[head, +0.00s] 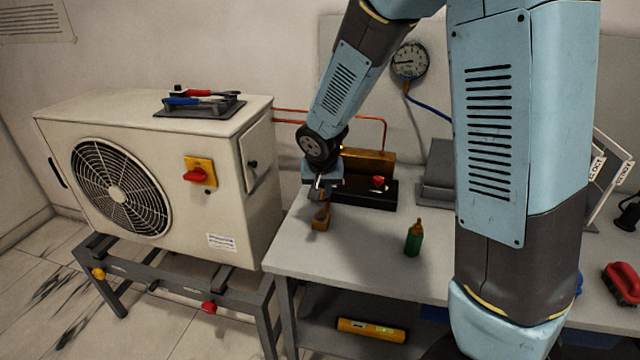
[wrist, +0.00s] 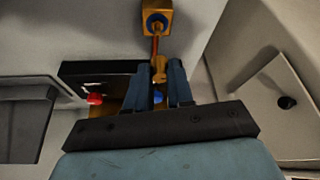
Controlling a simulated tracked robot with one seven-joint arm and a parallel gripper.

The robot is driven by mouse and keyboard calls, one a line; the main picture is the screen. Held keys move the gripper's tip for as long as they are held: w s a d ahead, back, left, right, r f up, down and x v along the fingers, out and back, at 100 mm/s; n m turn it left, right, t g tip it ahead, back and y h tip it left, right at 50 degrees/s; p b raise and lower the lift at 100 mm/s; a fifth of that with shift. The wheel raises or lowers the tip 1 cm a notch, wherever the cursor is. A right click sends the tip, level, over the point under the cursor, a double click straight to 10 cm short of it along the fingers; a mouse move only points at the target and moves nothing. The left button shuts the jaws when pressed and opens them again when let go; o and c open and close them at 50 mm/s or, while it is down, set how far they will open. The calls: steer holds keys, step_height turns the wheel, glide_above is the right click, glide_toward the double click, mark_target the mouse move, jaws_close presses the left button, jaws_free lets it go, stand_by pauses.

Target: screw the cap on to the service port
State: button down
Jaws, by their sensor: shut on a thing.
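My gripper (head: 319,190) points down above the left part of the bench, in front of a brass block (head: 368,158) on a black base (head: 372,196). In the wrist view its fingers (wrist: 159,75) are shut on a slim brass-coloured piece (wrist: 158,64). A red stem and a brass block with a blue ring (wrist: 156,19) lie in line beyond the fingertips. In the head view a brass-coloured part (head: 320,222) shows just below my gripper. A red knob (head: 378,181) sits at the base. I cannot tell which parts are the cap and the service port.
The outdoor fan unit (head: 160,170) stands left, with pliers on a dark tray (head: 200,106) on top. A green bottle (head: 413,240) stands on the bench (head: 350,262), right of my gripper. A gauge (head: 409,61) hangs behind. The bench front is clear.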

mark_target(321, 211)
steer(key=shift+s+f, duration=0.1)
steer(key=shift+f, duration=1.65)
steer(key=shift+a+f, duration=0.1)
steer(key=shift+f, duration=1.1)
stand_by(0.9)
stand_by(0.3)
steer(key=m, duration=0.2)
steer(key=m+h, duration=0.1)
steer(key=m, duration=0.1)
steer(key=shift+f+h, duration=0.1)
steer(key=shift+h, duration=0.2)
steer(key=shift+m+g, duration=0.3)
steer(key=shift+m, duration=0.3)
steer(key=shift+s+d+h, duration=0.1)
steer(key=shift+d+h, duration=0.1)
steer(key=shift+h, duration=0.1)
